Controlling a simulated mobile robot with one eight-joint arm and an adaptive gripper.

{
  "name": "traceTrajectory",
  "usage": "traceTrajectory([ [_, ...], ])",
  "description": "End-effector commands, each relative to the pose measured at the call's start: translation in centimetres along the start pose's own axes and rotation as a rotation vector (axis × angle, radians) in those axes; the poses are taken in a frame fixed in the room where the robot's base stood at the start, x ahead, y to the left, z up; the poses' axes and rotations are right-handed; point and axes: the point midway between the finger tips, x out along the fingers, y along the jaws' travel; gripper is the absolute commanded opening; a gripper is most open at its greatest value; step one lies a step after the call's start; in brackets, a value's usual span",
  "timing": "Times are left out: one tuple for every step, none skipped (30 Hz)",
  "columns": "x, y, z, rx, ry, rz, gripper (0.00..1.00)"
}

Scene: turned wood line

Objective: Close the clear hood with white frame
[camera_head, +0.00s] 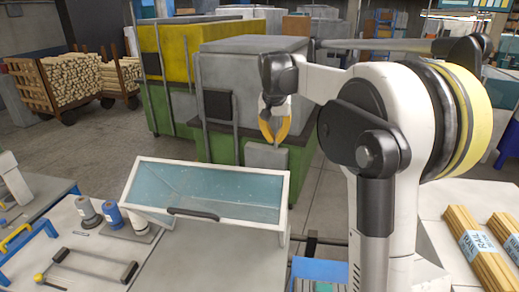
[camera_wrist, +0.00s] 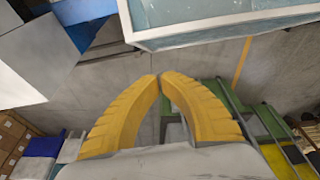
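The clear hood (camera_head: 230,190) has a white frame and a bluish see-through panel. It stands over the pale bench left of my arm in the head view. A dark bar handle (camera_head: 193,214) runs along its near edge. I cannot tell how far the hood is open. Part of the hood's white frame (camera_wrist: 190,36) crosses the top of the wrist view. My gripper (camera_head: 273,135) has yellow fingers and is beyond the hood's far right corner, apart from it. In the wrist view my gripper (camera_wrist: 160,80) has its fingertips together with nothing between them.
Bundled wood strips (camera_head: 478,248) lie at the right. Green and yellow machines (camera_head: 180,55) stand behind. The bench surface before the hood (camera_head: 205,265) is clear.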

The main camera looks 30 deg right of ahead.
Motion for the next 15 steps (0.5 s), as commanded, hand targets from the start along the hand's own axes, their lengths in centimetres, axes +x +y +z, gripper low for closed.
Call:
traceTrajectory([
  [-0.1, 0.1, -0.6, 0.007, -0.003, 0.004, 0.0],
  [0.0, 0.1, -0.7, 0.01, -0.004, 0.005, 0.0],
  [0.3, 0.2, -0.8, 0.012, -0.005, 0.006, 0.0],
  [0.5, 0.2, -0.8, 0.013, -0.006, 0.006, 0.0],
  [0.8, 0.2, -0.8, 0.013, -0.006, 0.007, 0.0],
  [1.3, 0.2, -0.8, 0.013, -0.005, 0.007, 0.0],
  [1.8, 0.2, -0.8, 0.013, -0.005, 0.006, 0.0],
  [2.2, 0.2, -0.8, 0.012, -0.005, 0.006, 0.0],
  [2.9, 0.2, -0.8, 0.012, -0.005, 0.006, 0.0],
  [3.5, 0.2, -0.8, 0.012, -0.005, 0.006, 0.0],
  [4.2, 0.2, -0.8, 0.012, -0.005, 0.006, 0.0],
  [5.0, 0.2, -0.8, 0.012, -0.005, 0.006, 0.0],
  [5.7, 0.2, -0.7, 0.012, -0.005, 0.006, 0.0],
  [6.3, 0.2, -0.8, 0.012, -0.005, 0.006, 0.0],
  [7.2, 0.2, -0.8, 0.012, -0.005, 0.006, 0.0],
])
